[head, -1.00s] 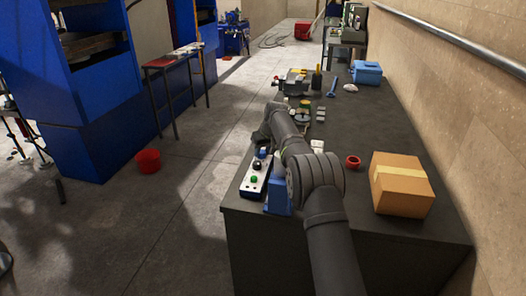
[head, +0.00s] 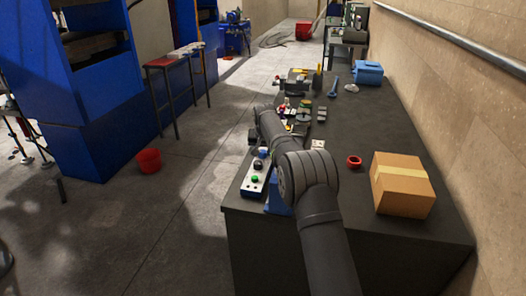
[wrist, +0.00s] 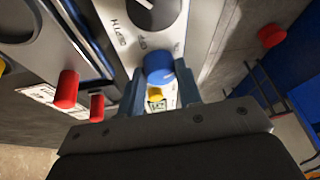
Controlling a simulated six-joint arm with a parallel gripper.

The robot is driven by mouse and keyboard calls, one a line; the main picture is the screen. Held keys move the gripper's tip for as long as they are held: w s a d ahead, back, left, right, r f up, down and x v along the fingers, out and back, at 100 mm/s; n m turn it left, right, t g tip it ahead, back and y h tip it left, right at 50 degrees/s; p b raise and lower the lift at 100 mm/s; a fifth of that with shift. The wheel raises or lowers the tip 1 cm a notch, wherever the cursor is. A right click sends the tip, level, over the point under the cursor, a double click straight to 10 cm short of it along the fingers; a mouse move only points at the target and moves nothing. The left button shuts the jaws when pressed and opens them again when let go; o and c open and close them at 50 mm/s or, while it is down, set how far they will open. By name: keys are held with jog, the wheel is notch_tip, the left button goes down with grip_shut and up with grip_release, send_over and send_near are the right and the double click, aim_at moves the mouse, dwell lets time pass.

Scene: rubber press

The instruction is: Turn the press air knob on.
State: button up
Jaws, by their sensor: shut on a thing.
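A round blue knob (wrist: 158,68) stands on a pale panel (wrist: 178,38) with dark lettering in the wrist view. My gripper (wrist: 160,82) has one finger on each side of the knob and is shut on it. A large dial with a pale pointer line (wrist: 158,10) is above the knob, partly cut off by the frame. A small yellow part (wrist: 155,95) shows between the fingers. I cannot tell the knob's on or off setting. In the head view my arm hides most of the gripper, beside a pale control box (head: 254,187) with a green button (head: 255,179).
Red cylindrical parts (wrist: 67,88) stand left of my gripper. On the bench, a cardboard box (head: 402,184), a red ring (head: 354,162) and a blue toolbox (head: 367,73) lie right of my arm. A red bucket (head: 149,160) stands on the floor near the blue press (head: 96,95).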

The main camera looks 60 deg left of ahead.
jog(key=o, duration=0.7)
jog(key=v, duration=1.7)
jog(key=shift+r, duration=0.2)
jog(key=shift+d, duration=0.1)
jog(key=x, duration=1.7)
jog(key=shift+f, duration=0.2)
